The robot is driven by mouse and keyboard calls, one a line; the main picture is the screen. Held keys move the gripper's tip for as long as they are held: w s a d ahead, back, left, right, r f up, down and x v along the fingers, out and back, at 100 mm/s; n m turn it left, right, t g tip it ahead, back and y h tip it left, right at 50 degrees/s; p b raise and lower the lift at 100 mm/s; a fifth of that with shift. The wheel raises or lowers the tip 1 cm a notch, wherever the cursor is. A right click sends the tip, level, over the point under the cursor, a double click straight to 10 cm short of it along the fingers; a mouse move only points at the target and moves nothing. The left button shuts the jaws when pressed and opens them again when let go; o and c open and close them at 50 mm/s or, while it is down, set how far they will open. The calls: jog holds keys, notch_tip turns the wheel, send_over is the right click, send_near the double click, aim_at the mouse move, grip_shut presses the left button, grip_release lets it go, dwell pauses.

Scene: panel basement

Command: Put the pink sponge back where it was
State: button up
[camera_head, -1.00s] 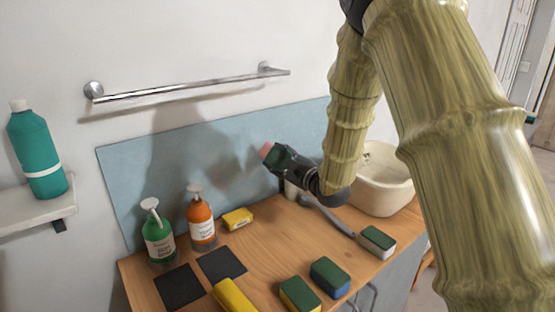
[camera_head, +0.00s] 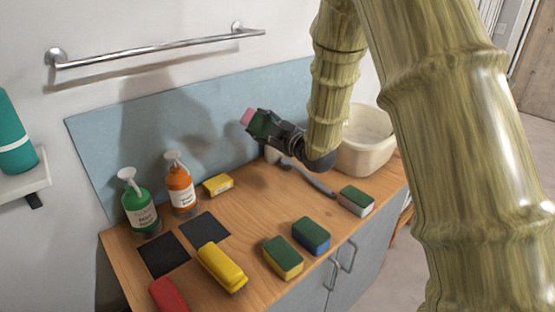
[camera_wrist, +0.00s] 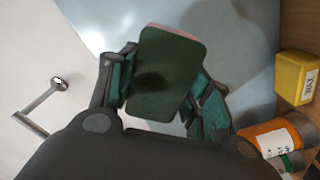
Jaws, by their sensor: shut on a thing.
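The pink sponge (camera_head: 246,117) has a pink body and a dark green pad. My gripper (camera_head: 261,124) is shut on it and holds it in the air above the back of the wooden counter, in front of the blue wall panel. In the wrist view the green pad (camera_wrist: 166,75) faces the camera between the two fingers, with a pink edge along its top. Other sponges lie on the counter: a green-and-yellow one (camera_head: 283,258), a green-and-blue one (camera_head: 311,236) and a green-and-white one (camera_head: 356,200).
A green soap bottle (camera_head: 140,210), an orange bottle (camera_head: 180,193) and a small yellow block (camera_head: 217,184) stand at the back left. Two black squares (camera_head: 205,230), a yellow brush (camera_head: 221,268) and a red item (camera_head: 168,294) are nearer. A basin (camera_head: 366,145) is right; a rail (camera_head: 155,50) is above.

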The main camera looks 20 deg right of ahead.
jog(key=shift+d, duration=0.1)
jog(key=shift+w+d+f+h, duration=0.1)
jog(key=shift+d+f+h, duration=0.05)
jog(key=shift+d+h, duration=0.25)
jog(key=s+d+f+m+g+h+p, duration=0.2)
jog(key=s+d+f+m+g+h, duration=0.15)
jog(key=d, duration=0.35)
jog(key=s+d+f+m+g+h+p, duration=0.2)
jog(key=s+d+f+m+g+h, duration=0.15)
jog(key=d, duration=0.45)
jog(key=s+a+m+g+y+p, duration=0.1)
jog(key=s+g+p, duration=0.1)
jog(key=s+g, duration=0.5)
jog(key=s+a+m+g+p, duration=0.2)
jog(key=s+g, duration=0.1)
jog(key=s, duration=0.8)
jog(key=shift+w+d+f+p, duration=0.15)
jog(key=shift+f+p, duration=0.45)
jog(key=shift+f, duration=1.95)
jog(key=shift+w+f+p, duration=0.15)
jog(key=shift+f+p, duration=0.4)
jog(key=shift+f, duration=1.95)
